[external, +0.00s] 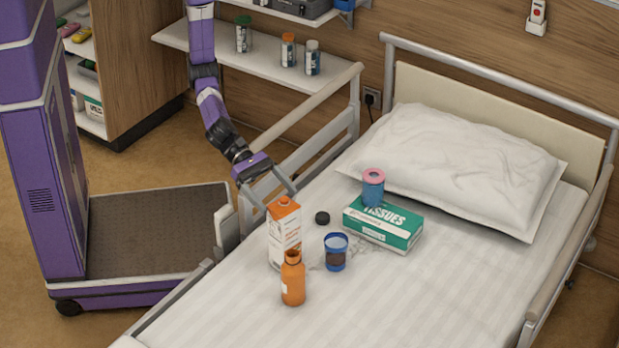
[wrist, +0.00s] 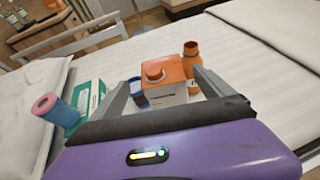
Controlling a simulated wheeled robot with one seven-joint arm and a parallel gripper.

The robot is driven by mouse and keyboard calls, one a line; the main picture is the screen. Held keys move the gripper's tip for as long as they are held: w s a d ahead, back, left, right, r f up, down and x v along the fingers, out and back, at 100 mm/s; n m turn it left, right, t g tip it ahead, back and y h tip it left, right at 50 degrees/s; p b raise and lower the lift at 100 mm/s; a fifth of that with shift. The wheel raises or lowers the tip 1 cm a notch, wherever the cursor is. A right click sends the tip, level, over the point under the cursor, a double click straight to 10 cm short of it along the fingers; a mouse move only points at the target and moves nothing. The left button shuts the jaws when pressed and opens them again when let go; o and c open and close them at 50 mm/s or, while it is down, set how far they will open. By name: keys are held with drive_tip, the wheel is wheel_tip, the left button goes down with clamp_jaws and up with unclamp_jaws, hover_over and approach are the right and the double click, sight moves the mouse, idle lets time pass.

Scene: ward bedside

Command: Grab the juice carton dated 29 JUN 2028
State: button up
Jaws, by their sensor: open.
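A tall white and orange juice carton (external: 285,232) stands upright on the bed, its orange top also showing in the wrist view (wrist: 163,72). It is the only carton I see, and no date on it can be read. My gripper (external: 280,200) is open at the carton's top. In the wrist view the two fingers of my gripper (wrist: 160,80) are spread, one to each side of the carton top. I cannot tell whether either finger touches it. The carton's lower front is partly hidden by an orange bottle (external: 293,280).
A blue cup with dark contents (external: 336,254) stands right of the carton, with a black cap (external: 322,218) behind it. A green tissue box (external: 390,238) and a blue-and-pink cylinder (external: 373,190) are farther right. The bed rail (external: 300,112) runs behind. The bed's front right is clear.

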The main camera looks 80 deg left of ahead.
sight(280, 201)
drive_tip(key=shift+d+r+b+x, duration=0.1)
drive_tip(key=shift+r+b+x, duration=0.1)
drive_tip(key=shift+x, duration=0.95)
drive_tip(key=shift+d+r+b+x, duration=0.1)
drive_tip(key=shift+b+x, duration=0.05)
drive_tip(key=shift+x, duration=1)
drive_tip(key=shift+s, duration=0.1)
clamp_jaws()
drive_tip(key=shift+d+r, duration=0.1)
drive_tip(key=shift+r, duration=0.15)
